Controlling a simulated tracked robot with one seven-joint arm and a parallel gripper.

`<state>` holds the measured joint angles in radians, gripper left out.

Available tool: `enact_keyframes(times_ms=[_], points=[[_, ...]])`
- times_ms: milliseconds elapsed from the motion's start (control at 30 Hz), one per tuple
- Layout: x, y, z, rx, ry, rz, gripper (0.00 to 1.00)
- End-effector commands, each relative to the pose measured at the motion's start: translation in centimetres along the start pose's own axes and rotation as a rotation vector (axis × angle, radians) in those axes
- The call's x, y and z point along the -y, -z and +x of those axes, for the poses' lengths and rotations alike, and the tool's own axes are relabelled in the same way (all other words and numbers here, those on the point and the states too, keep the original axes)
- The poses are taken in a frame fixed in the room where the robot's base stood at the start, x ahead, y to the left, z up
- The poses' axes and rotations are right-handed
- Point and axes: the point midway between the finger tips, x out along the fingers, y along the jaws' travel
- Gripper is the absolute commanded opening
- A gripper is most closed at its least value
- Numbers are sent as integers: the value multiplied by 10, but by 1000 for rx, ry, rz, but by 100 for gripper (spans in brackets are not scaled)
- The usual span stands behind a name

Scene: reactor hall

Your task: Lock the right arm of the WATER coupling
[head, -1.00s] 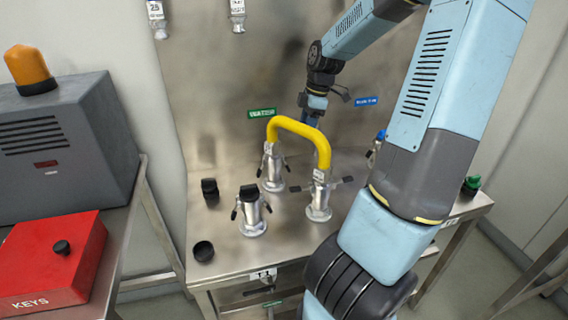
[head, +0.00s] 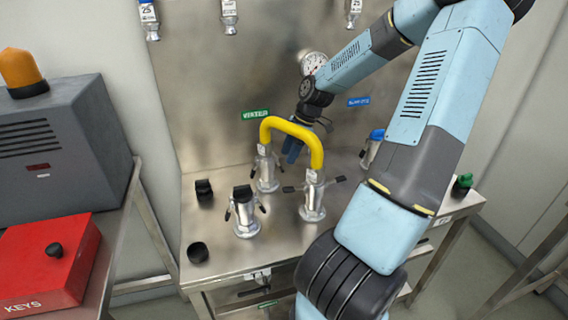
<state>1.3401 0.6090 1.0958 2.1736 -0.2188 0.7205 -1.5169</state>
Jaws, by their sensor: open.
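A yellow hose (head: 291,128) arches between two silver couplings on the steel bench. The rear left coupling (head: 267,174) stands below a green label (head: 255,114), too blurred to read; I cannot tell which coupling is WATER. The rear coupling's right arm is partly hidden and its position is unclear. The front right coupling (head: 313,200) has both dark arms sticking out sideways, the left one (head: 293,189) and the right one (head: 337,181). My gripper (head: 291,153) points down just behind the hose, right of the rear coupling's top. It is open; contact cannot be made out.
A black-capped coupling (head: 245,213) stands front left, with black caps (head: 198,252) beside it. A blue-topped fitting (head: 373,148) is behind my arm and a green cap (head: 462,184) lies at right. A blue label (head: 359,101) and gauge (head: 314,62) are on the back panel.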

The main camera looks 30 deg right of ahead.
Motion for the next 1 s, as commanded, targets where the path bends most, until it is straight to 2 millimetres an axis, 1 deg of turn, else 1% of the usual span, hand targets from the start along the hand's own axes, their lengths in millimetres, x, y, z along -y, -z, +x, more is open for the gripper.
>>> enact_keyframes(times_ms=[33,100,300,467,700,767,1000], points=[[0,1,9,-1,3,-2,47],[1,1,20,-2,3,-1,47],[0,1,38,-1,1,0,47],[0,0,44,0,0,1,47],[0,0,45,0,0,1,47],[0,0,45,0,0,1,43],[0,0,45,0,0,0,20]])
